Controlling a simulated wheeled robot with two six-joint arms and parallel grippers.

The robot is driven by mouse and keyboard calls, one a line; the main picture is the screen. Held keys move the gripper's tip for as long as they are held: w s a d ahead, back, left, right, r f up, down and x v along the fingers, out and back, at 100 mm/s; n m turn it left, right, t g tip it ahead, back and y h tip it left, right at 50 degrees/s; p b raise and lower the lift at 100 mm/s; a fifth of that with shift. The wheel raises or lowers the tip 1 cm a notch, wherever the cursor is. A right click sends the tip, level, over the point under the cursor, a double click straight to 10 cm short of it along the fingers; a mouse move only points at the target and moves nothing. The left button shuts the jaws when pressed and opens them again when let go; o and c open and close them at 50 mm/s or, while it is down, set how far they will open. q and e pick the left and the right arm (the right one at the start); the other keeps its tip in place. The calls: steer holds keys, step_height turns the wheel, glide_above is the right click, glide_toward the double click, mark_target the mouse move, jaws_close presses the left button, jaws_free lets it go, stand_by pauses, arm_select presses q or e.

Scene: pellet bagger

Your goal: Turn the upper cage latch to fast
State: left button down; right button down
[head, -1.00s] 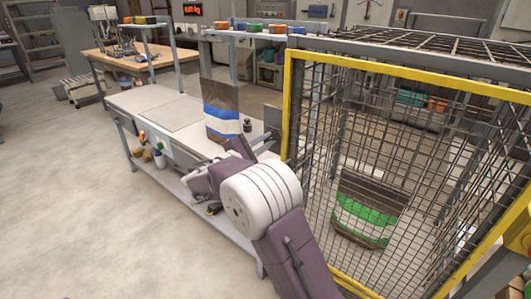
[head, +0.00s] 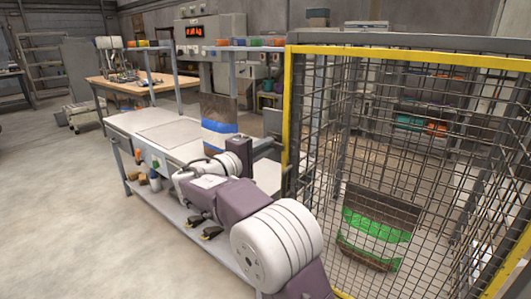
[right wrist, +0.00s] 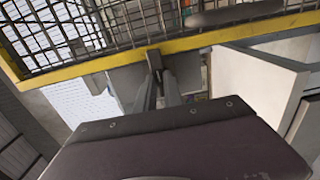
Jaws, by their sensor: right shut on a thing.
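The cage (head: 390,150) stands at the right in the head view, with a yellow frame and dark wire mesh. My right gripper (right wrist: 156,72) is shut on a small grey piece at the yellow frame edge, which appears to be the upper cage latch (right wrist: 153,57). In the head view my right gripper (head: 266,146) is beside the left yellow post, partly hidden by my own wrist. The fingers cover most of the latch, so I cannot tell which way it is turned. My left gripper is not in view.
A grey bench (head: 150,125) runs left of the cage, with a brown, blue and white bag (head: 219,122) standing on it. A bag with a green band (head: 375,225) is inside the cage. A wooden table (head: 135,85) is behind. The floor at left is clear.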

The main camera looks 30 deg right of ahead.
steer(key=shift+f, duration=0.1)
stand_by(0.4)
steer(key=c, duration=1.5)
jaws_free()
steer(key=shift+o, duration=0.2)
steer(key=shift+a, duration=0.1)
steer(key=p+v, duration=0.2)
steer(key=v, duration=0.7)
